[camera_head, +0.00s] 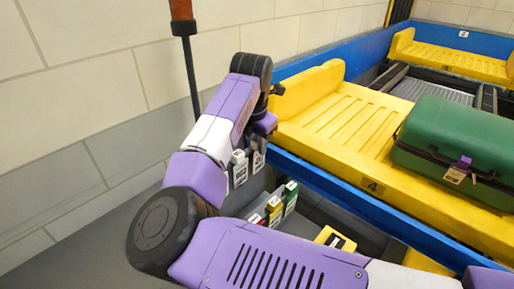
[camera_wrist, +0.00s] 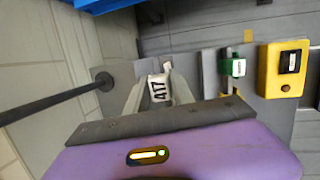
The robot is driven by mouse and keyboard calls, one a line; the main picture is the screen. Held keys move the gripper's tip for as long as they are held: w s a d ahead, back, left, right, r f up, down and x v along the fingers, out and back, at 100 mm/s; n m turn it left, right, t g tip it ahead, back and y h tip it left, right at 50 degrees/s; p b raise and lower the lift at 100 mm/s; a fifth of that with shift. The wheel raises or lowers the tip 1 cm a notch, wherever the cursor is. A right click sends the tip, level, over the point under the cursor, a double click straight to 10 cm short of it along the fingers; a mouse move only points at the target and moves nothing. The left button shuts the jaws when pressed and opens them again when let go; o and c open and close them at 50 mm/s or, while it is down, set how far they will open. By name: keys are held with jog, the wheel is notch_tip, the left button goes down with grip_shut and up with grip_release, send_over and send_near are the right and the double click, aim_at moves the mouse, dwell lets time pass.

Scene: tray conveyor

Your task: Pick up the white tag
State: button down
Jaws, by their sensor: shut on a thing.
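The white tag (camera_wrist: 158,88) shows in the wrist view between the two grey fingers of my gripper (camera_wrist: 158,75), with black characters on its face. My gripper is shut on it. In the head view, my gripper (camera_head: 250,160) hangs at the end of my purple and white arm, left of the yellow tray. Small pale pieces with dark markings show there, but I cannot clearly tell the tag from the fingers.
Small coloured tags (camera_head: 275,207) stand in a row below my gripper. A green-topped tag (camera_wrist: 235,67) and a yellow box (camera_wrist: 284,70) lie right in the wrist view. A yellow tray (camera_head: 345,125) carries a green case (camera_head: 460,135) behind a blue rail (camera_head: 330,178). A dark pole (camera_head: 190,75) stands by the wall.

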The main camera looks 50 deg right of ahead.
notch_tip(320, 180, up, 6)
jog(key=shift+s+r+b, duration=0.1)
jog(key=shift+r+b, duration=0.05)
jog(key=shift+b, duration=0.6)
jog(key=s+b, duration=0.3)
jog(key=s, duration=1.1)
jog(key=shift+d, duration=0.25)
jog(key=shift+s+r, duration=0.1)
jog(key=shift+r, duration=0.1)
notch_tip(320, 180, up, 6)
jog(key=p, duration=0.2)
jog(key=shift+r, duration=0.15)
dwell(1.4)
